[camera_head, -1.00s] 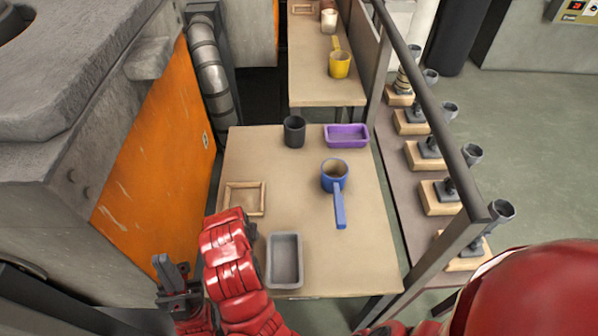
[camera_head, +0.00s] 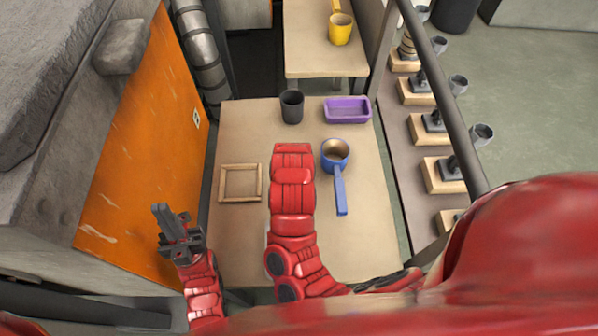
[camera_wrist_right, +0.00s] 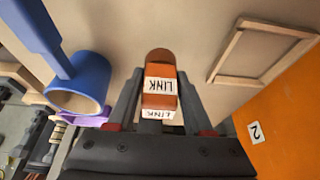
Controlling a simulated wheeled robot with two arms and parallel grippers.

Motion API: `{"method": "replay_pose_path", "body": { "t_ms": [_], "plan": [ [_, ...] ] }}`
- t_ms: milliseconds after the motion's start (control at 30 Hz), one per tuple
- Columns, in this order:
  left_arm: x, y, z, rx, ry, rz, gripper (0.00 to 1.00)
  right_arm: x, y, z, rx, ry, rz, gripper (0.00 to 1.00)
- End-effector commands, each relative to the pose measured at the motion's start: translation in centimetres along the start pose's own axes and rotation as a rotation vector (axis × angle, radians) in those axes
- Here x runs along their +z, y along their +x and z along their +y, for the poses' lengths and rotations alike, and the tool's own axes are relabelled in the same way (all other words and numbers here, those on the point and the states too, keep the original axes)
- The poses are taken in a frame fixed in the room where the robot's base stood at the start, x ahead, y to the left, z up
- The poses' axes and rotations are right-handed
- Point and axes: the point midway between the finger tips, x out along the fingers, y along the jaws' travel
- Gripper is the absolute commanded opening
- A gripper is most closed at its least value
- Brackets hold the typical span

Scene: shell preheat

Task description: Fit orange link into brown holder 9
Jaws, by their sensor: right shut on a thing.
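The orange link (camera_wrist_right: 160,100), a small block with white LINK labels, is between the fingers of my right gripper (camera_wrist_right: 158,88) in the right wrist view. The gripper is shut on it, above the table. In the head view a red arm of mine covers the table's middle, and the right gripper and link cannot be made out. My left gripper (camera_head: 177,228) is left of the table with no object visible in it; its finger gap is unclear. I see no legible 9, so I cannot tell which thing is brown holder 9.
The table (camera_head: 350,245) bears a wooden frame (camera_head: 222,185), a black cup (camera_head: 292,108), a purple tray (camera_head: 347,117) and a blue handled pot (camera_head: 340,185). An orange panel (camera_head: 140,160) stands left. Several wooden blocks with grey cups line the right, behind a rail (camera_head: 437,80).

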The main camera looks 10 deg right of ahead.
Motion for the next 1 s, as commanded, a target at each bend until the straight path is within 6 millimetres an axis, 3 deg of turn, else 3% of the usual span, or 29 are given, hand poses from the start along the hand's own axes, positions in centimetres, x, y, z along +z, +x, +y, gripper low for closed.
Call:
{"method": "replay_pose_path", "body": {
  "t_ms": [200, 400, 800, 833, 1000],
  "plan": [
    [-0.1, 0.3, 0.0, 0.0, 0.0, 0.0, 0.0, -0.8, 0.4, 2.2, 0.002, 0.005, 0.002, 0.0],
    [-0.1, 0.9, 0.0, 0.0, 0.0, 0.0, 0.0, 0.7, 3.4, 1.9, 0.001, 0.001, -0.005, 0.0],
    [-0.1, 0.6, 0.0, 0.0, 0.0, 0.0, 0.0, 0.8, 4.0, 1.8, 0.001, 0.0, 0.002, 0.0],
    [-0.1, 0.7, 0.0, 0.0, 0.0, 0.0, 0.0, 0.8, 4.0, 1.8, 0.001, 0.0, 0.002, 0.55],
    [-0.1, 0.7, 0.0, 0.0, 0.0, 0.0, 0.0, 0.8, 4.0, 1.8, 0.001, 0.0, 0.002, 0.81]
  ]
}}
